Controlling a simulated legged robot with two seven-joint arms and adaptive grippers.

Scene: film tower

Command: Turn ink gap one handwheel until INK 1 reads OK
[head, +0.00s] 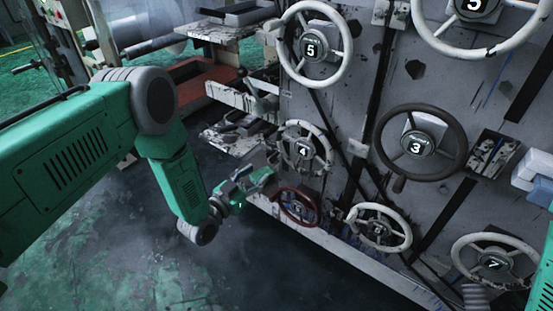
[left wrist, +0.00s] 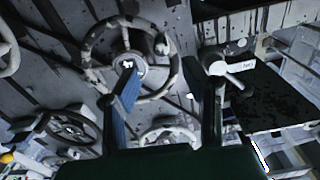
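Numbered handwheels stand on the grey machine panel (head: 375,75). I cannot make out which one is marked as ink gap one, and no INK 1 readout is legible. My left gripper (head: 262,180) is low at the panel's left side, close to the pale worn wheel marked 4 (head: 304,149) and the dark red wheel (head: 298,207). In the left wrist view its two blue-faced fingers (left wrist: 160,90) are apart with nothing between them. A worn pale wheel (left wrist: 165,50) shows beyond the fingers, apparently not gripped. My right gripper is not in view.
Other wheels are the one marked 5 (head: 317,46), dark wheel 3 (head: 420,143), a low white wheel (head: 379,228) and wheel 7 (head: 496,262). A small lever (left wrist: 231,73) shows beside the right finger. The green floor (head: 100,255) at lower left is clear.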

